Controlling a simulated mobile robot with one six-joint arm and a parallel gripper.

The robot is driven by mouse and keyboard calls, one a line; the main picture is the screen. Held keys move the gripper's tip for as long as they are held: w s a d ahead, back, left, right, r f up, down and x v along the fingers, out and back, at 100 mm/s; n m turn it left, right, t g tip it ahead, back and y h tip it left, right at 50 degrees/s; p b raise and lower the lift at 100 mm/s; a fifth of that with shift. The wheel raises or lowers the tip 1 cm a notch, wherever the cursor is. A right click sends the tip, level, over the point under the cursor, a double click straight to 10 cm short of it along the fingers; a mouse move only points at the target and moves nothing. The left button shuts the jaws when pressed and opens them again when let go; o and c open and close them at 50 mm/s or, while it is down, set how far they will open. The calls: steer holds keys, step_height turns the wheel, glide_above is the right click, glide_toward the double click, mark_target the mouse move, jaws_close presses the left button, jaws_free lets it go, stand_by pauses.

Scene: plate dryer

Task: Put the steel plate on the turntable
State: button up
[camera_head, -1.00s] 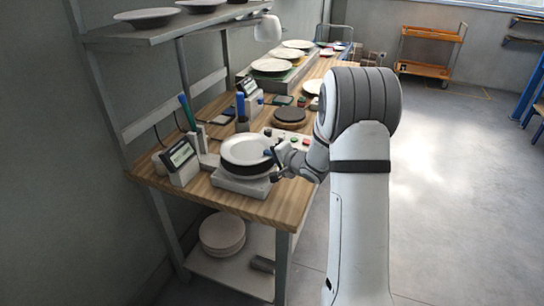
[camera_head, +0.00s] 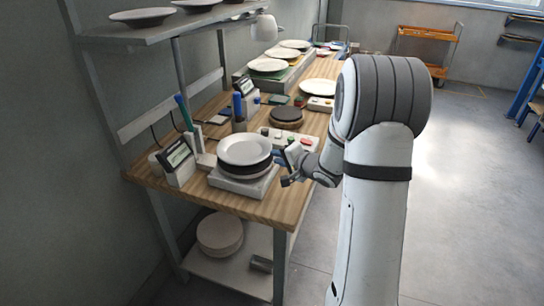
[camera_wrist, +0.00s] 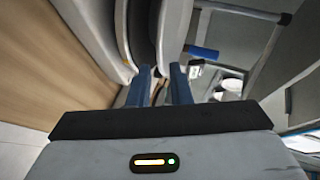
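A stack sits on a square pale device (camera_head: 231,184) at the near end of the bench. A white plate (camera_head: 244,149) is on top, with a dark round layer (camera_head: 247,168) under it and a paler one below. I cannot tell for sure which piece is the steel plate. A round dark-topped disc on a wooden base (camera_head: 286,114), perhaps the turntable, stands behind the stack. My gripper (camera_head: 284,168) is just right of the stack, at rim height. In the wrist view its blue fingers (camera_wrist: 160,86) are apart, with plate edges just beyond them; no held thing shows between them.
A display unit (camera_head: 177,162) stands left of the stack. A button panel (camera_head: 290,138) lies behind it, near my arm. White plates (camera_head: 268,65) line the bench's far part. A shelf with plates (camera_head: 143,17) hangs above the left. The floor on the right (camera_head: 460,200) is clear.

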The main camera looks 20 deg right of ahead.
steer(key=s+d+r+n+g+h, duration=0.1)
steer(key=s+r+n+g+h, duration=0.1)
steer(key=s+r+h, duration=0.35)
steer(key=s+d+r+n+g+h, duration=0.1)
steer(key=s+r+n+g+h, duration=0.1)
steer(key=s, duration=0.7)
steer(key=s+a+n+g+y, duration=0.1)
steer(key=s+a+n+g, duration=0.2)
steer(key=s, duration=0.6)
steer(key=s+a+n+g+y, duration=0.1)
steer(key=s+a+n+g, duration=0.2)
steer(key=s, duration=0.7)
steer(key=a+n, duration=0.1)
steer(key=a, duration=0.1)
steer(key=shift+a+f, duration=0.15)
steer(key=shift+a, duration=0.15)
